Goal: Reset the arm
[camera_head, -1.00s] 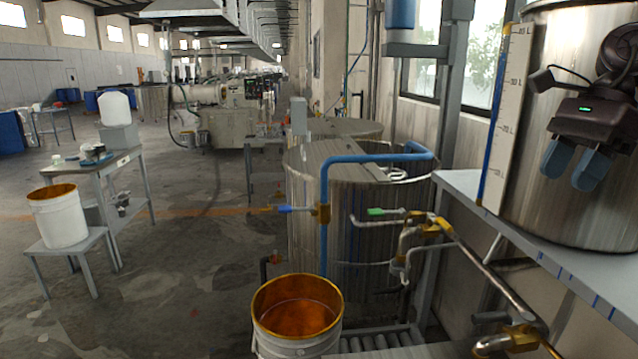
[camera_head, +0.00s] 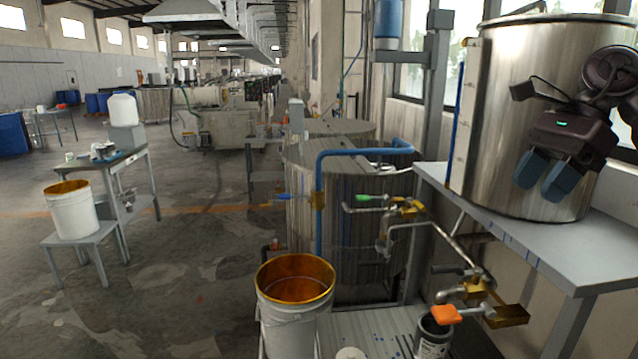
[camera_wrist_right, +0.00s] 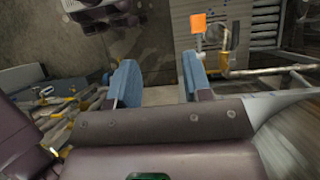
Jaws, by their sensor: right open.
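My right gripper (camera_head: 545,178) hangs at the right in the head view, in front of the large steel tank (camera_head: 475,120) on the grey bench. It is open and empty, with its two blue fingers pointing down. In the right wrist view the two blue fingers (camera_wrist_right: 157,82) stand apart with nothing between them. The orange valve handle (camera_wrist_right: 198,22) shows beyond the fingertips there. It also shows in the head view (camera_head: 446,314), at the lower right on brass pipework. My left gripper is not in view.
A white bucket with orange inside (camera_head: 288,318) stands at the front by the steel vat (camera_head: 345,215). Pipes with green (camera_head: 371,197) and blue handles run before the vat. The grey bench (camera_head: 505,230) is at the right. Open floor lies at the left.

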